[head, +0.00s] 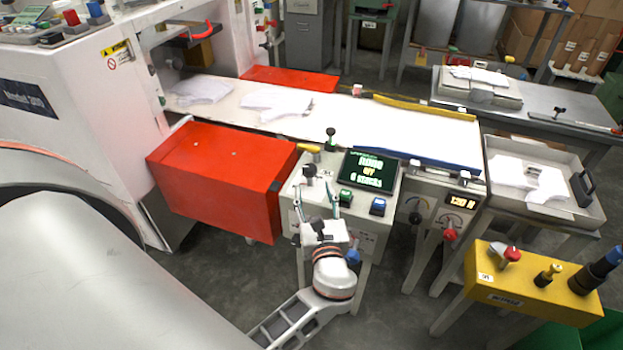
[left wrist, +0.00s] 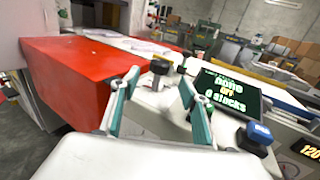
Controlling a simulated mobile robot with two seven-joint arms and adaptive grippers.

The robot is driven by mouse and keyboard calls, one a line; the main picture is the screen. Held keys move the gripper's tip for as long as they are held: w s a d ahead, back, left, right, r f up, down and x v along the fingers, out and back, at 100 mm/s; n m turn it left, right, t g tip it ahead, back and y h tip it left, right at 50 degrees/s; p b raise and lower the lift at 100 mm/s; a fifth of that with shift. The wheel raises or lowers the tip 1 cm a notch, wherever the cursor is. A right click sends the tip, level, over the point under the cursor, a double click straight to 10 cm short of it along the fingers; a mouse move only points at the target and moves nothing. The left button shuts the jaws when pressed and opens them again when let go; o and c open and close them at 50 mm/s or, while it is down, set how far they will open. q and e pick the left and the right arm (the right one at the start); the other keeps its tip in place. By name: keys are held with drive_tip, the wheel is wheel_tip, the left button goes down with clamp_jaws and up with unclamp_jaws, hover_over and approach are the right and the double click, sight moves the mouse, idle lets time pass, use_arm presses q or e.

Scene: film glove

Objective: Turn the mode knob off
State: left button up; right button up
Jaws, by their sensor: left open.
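A white console box (head: 300,205) stands in the middle of the head view. A dark knob (head: 310,170), which I take for the mode knob, sits at the left of its top. It also shows in the left wrist view (left wrist: 160,67), between and just beyond my fingertips. My left gripper (head: 314,187) is open around the knob's near side, one finger to each side; I cannot tell whether either touches it. The console's screen (head: 370,171) shows green and yellow text, with "OFF" on the middle line. My right gripper is not in view.
A green button (head: 345,198) and a blue button (head: 378,206) sit right of the gripper. A dark upright knob (head: 330,137) stands behind. A red box (head: 222,180) is at left, a conveyor (head: 350,112) behind, and a yellow box (head: 530,290) at right.

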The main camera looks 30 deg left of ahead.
use_arm(q)
drive_tip(key=shift+v, duration=1.65)
drive_tip(key=s+a+f+n+g+h, duration=0.2)
drive_tip(key=s+a+f+n+g, duration=0.35)
drive_tip(key=s+a+n, duration=0.55)
drive_tip(key=s+d+f+n+g+h, duration=0.1)
drive_tip(key=s+d+n+h, duration=0.35)
drive_tip(key=s+n, duration=0.4)
drive_tip(key=w+d+f+n+t+h, duration=0.2)
drive_tip(key=d+f+h, duration=0.6)
drive_tip(key=d+f, duration=0.6)
drive_tip(key=shift+w+d+n+t, duration=0.4)
drive_tip(key=shift+d+n+t, duration=0.35)
drive_tip(key=shift+n, duration=0.3)
